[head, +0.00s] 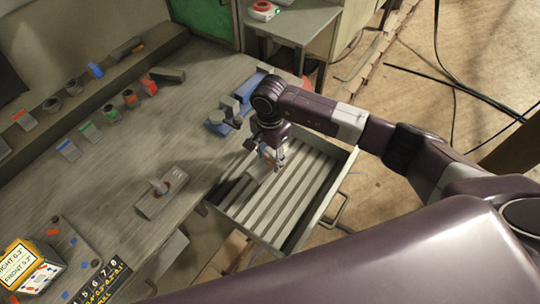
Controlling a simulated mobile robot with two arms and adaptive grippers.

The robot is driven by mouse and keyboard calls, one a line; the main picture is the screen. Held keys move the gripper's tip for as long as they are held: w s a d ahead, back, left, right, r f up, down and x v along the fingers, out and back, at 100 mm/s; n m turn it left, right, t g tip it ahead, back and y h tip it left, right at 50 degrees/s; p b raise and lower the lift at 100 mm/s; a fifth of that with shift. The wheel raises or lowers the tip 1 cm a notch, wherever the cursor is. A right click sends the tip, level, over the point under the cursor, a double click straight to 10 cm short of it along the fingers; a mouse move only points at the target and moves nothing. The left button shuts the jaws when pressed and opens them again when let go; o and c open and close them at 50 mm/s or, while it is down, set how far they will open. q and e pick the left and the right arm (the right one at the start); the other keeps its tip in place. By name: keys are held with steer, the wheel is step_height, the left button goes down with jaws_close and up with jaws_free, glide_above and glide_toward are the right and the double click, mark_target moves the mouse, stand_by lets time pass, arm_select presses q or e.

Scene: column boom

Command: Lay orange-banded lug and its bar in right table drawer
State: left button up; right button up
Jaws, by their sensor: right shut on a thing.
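The right table drawer (309,207) is pulled open, with a ribbed grey floor. My right gripper (270,148) points down over its back left part. It is shut on a small lug (267,154) with a trace of orange, mostly hidden by the fingers. A flat grey bar (261,171) hangs with the lug, tilted, at the drawer's back left. I cannot tell whether the bar touches the drawer floor. My left gripper is not in view.
Another grey bar (151,205) with a reddish-based post lies on the table (120,220). Several small banded parts line the back shelf. Blue-and-grey blocks (220,122) stand near the drawer's back left corner. A yellow display box (28,268) is at lower left. The drawer's front half is empty.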

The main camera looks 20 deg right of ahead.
mark_target(270, 151)
steer(key=shift+f+b, duration=1.5)
steer(key=shift+f, duration=1.05)
steer(key=shift+f+b, duration=1.45)
steer(key=shift+b, duration=0.2)
steer(key=o, duration=1.6)
steer(key=shift+o, duration=0.2)
steer(key=shift+s+f, duration=0.1)
step_height(270, 151, up, 12)
steer(key=shift+r, duration=0.1)
